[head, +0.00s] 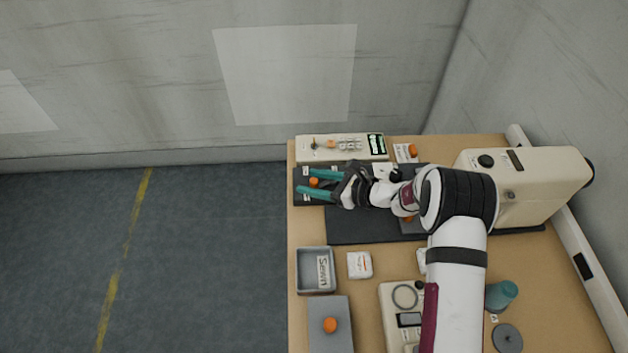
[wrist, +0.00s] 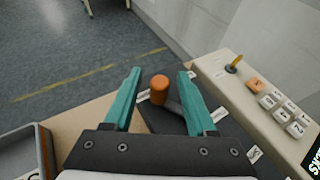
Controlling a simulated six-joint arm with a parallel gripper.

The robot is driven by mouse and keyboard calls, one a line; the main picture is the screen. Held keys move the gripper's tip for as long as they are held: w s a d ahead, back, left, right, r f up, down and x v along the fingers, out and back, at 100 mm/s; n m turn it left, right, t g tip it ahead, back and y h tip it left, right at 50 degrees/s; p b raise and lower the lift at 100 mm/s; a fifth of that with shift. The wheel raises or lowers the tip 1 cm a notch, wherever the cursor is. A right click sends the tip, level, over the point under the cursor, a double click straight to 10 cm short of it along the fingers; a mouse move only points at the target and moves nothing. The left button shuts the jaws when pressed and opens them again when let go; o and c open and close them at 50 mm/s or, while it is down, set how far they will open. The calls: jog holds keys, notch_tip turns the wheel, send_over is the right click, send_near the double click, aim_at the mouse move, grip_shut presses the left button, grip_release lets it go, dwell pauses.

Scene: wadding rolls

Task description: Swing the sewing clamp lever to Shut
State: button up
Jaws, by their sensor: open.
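The clamp lever has an orange knob (wrist: 159,88) on a dark arm over a black base plate (head: 300,200). In the wrist view the knob stands between my two teal fingers, with a gap on each side. In the head view the knob (head: 314,182) also shows between the fingertips. My gripper (head: 308,183) is open at the far left end of the bench. White labels (wrist: 143,96) lie on the plate around the lever, too small or turned to read. The lever's pivot is hidden behind my gripper.
A cream control panel (head: 318,149) with buttons and a small toggle stands just behind the plate. A cream machine (head: 535,180) stands at the right. A grey tray (head: 301,271) and a grey box with an orange knob (head: 330,325) lie in front. The bench's left edge is close.

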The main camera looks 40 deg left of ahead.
jog(key=shift+c, duration=0.2)
grip_shut()
jog(key=shift+a+m, duration=0.1)
jog(key=shift+m, duration=0.2)
jog(key=m+t, duration=0.1)
jog(key=t, duration=0.1)
jog(key=a+m+t, duration=0.1)
jog(key=w+a+m+t, duration=0.1)
jog(key=m+t, duration=0.1)
jog(key=shift+t, duration=0.3)
jog(key=shift+w+a+m+t+h, duration=0.2)
jog(key=shift+w+m+t+h, duration=0.05)
jog(key=shift+m+t, duration=0.5)
jog(key=shift+w+a+m+t+h, duration=0.2)
jog(key=shift+w+m+t+h, duration=0.1)
jog(key=shift+m+t, duration=0.4)
jog(key=shift+w+a+m+t+h, duration=0.2)
jog(key=shift+m+t+h, duration=0.05)
jog(key=shift+m+t, duration=0.5)
